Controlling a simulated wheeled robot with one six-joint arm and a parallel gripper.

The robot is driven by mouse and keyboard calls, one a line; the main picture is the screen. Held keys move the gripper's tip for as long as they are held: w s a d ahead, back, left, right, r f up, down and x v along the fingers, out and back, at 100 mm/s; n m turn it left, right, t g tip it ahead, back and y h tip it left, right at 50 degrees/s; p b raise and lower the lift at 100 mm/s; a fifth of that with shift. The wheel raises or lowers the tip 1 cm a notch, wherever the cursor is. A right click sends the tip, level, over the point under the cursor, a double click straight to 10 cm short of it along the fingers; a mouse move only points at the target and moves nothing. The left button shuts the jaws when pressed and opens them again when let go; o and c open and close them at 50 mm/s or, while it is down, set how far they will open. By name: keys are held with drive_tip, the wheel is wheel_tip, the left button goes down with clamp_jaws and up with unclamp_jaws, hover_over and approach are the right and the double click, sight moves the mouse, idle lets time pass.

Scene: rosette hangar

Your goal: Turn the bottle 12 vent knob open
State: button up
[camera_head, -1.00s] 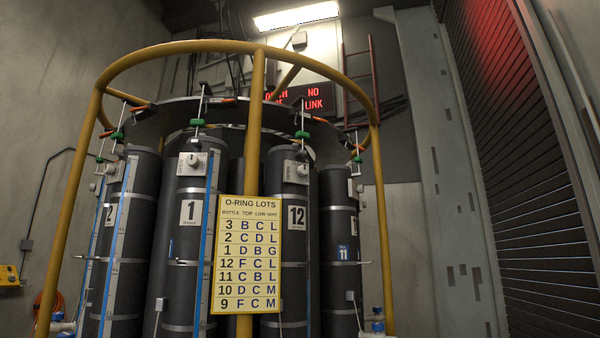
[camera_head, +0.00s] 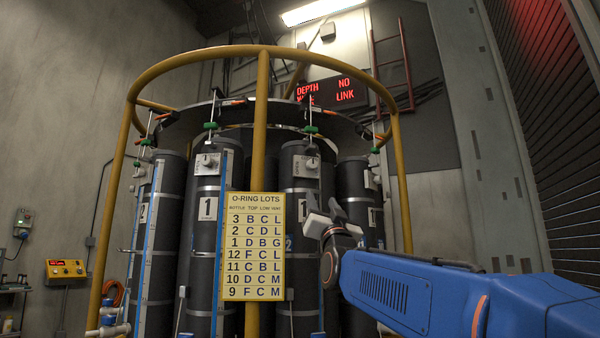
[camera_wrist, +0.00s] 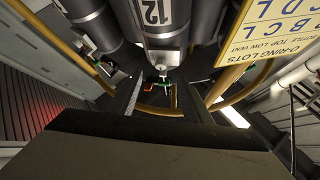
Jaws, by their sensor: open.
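Bottle 12 (camera_head: 303,268) is a dark cylinder just right of the front yellow post. A pale plate with the vent knob (camera_head: 309,162) sits near its top. In the wrist view bottle 12 (camera_wrist: 165,28) appears upside down with its number label, and its pale vent plate (camera_wrist: 163,57) is near the centre; the knob's setting is too small to tell. My gripper (camera_head: 322,212) is open and empty. In the head view it appears below and slightly right of the knob, overlapping the number label. My gripper's dark fingers frame the lower middle of the wrist view (camera_wrist: 164,100).
A yellow ring frame (camera_head: 265,50) with posts surrounds the bottles. A yellow O-ring lots sign (camera_head: 254,246) hangs on the front post, left of my gripper. Green-handled clamps (camera_head: 310,129) hang above the bottles. Bottle 1 (camera_head: 204,255) stands left. Open floor room cannot be seen.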

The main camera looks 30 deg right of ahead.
sight(313, 165)
drive_tip(key=shift+t+h, duration=0.3)
drive_tip(key=shift+h, duration=0.1)
drive_tip(key=x, duration=1.2)
drive_tip(key=r+x, duration=0.1)
drive_tip(key=x, duration=0.5)
drive_tip(key=shift+s+a+r, duration=0.1)
drive_tip(key=shift+s, duration=0.2)
drive_tip(key=c, duration=1.1)
